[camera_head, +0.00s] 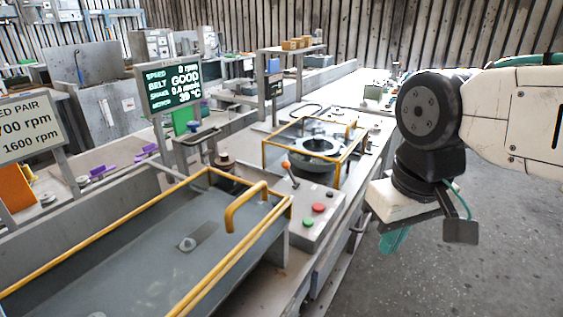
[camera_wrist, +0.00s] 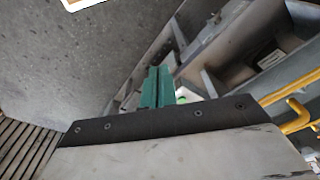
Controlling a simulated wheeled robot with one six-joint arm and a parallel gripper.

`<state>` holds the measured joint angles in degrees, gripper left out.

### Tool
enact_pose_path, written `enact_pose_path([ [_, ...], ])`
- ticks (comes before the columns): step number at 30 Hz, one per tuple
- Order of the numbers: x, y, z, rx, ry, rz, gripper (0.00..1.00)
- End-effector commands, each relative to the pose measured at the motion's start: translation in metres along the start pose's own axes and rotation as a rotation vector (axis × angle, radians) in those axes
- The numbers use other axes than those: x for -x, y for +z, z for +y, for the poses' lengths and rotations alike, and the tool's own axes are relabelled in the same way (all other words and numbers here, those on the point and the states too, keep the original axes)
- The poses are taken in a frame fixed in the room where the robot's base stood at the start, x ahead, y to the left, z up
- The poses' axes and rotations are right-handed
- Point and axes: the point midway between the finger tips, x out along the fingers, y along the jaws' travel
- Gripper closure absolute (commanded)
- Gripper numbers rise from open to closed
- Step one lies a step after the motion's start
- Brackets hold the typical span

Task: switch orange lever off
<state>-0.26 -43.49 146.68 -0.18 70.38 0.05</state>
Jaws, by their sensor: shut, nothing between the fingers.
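The orange lever (camera_head: 286,165) is a small orange-tipped stick on a grey control box (camera_head: 313,222) at the front edge of the bench, in the head view. It leans to the upper left. A red button (camera_head: 318,207) and a green button (camera_head: 306,222) sit on the same box. My gripper (camera_head: 394,240) hangs to the right of the box, over the floor and apart from the lever. Its green fingers (camera_wrist: 157,87) are together with nothing between them in the wrist view. I cannot make out the lever in the wrist view.
A yellow-railed tray with a yellow handle (camera_head: 243,205) lies left of the box. A yellow-framed guard (camera_head: 352,150) surrounds a round housing (camera_head: 316,147) behind it. A screen (camera_head: 172,86) reads belt GOOD, speed 0 rpm. Grey floor (camera_head: 480,275) is clear at right.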

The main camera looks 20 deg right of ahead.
Motion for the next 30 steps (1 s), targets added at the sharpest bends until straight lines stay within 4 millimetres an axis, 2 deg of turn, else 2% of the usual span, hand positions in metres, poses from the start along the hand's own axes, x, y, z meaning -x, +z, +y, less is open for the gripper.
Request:
enact_pose_path([
  [5,-0.012,-0.005,-0.006,0.029,-0.002,-0.066,1.0],
  [8,-0.014,-0.02,-0.011,0.055,-0.001,-0.105,1.0],
  [17,-0.01,-0.089,-0.026,0.135,0.037,-0.192,1.0],
  [30,-0.021,-0.208,-0.063,0.229,0.134,-0.279,1.0],
])
